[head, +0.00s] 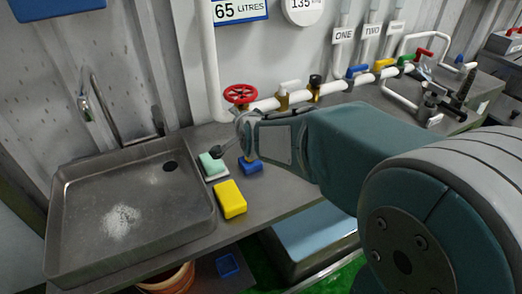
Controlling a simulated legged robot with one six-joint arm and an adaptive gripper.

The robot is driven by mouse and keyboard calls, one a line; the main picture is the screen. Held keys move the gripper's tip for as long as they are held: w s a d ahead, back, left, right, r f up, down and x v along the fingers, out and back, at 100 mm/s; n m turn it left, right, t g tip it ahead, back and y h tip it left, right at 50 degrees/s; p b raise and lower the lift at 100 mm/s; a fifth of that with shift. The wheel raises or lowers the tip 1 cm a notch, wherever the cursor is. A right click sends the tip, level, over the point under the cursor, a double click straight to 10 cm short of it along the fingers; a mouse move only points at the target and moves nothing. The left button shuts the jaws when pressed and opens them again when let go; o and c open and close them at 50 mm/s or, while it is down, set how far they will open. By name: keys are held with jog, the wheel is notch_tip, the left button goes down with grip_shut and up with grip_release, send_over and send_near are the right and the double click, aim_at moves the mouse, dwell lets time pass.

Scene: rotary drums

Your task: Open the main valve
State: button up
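A red round handwheel (238,94) sits on the white pipework by the back wall, where a vertical white pipe comes down at the left end of the horizontal pipe. It looks like the main valve, but I see no label on it. My gripper (229,140) is in front of the wheel and a little below it in the picture, over the worktop. My arm hides much of it, and one dark tip points left toward the green sponge. I cannot tell whether its fingers are apart or whether it touches anything.
A metal sink (80,235) fills the left. A green sponge (212,163), a blue block (251,167) and a yellow sponge (230,199) lie on the worktop (270,199). Blue (357,71), yellow (384,64) and other coloured handles line the pipe to the right.

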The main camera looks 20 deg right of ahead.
jog(key=s+d+n+g, duration=0.1)
jog(key=s+n+g, duration=0.3)
jog(key=s, duration=1)
jog(key=shift+d+r+n, duration=0.2)
jog(key=shift+r+n, duration=0.2)
jog(key=shift+n, duration=0.7)
jog(key=m+t+h, duration=0.3)
jog(key=m+t, duration=0.5)
jog(key=m, duration=0.6)
send_near(233, 97)
jog(key=w+f, duration=0.1)
jog(key=w, duration=0.3)
jog(key=w+d, duration=0.1)
jog(key=w, duration=0.7)
jog(key=shift+d+f, duration=0.25)
jog(key=shift+d, duration=0.1)
grip_shut()
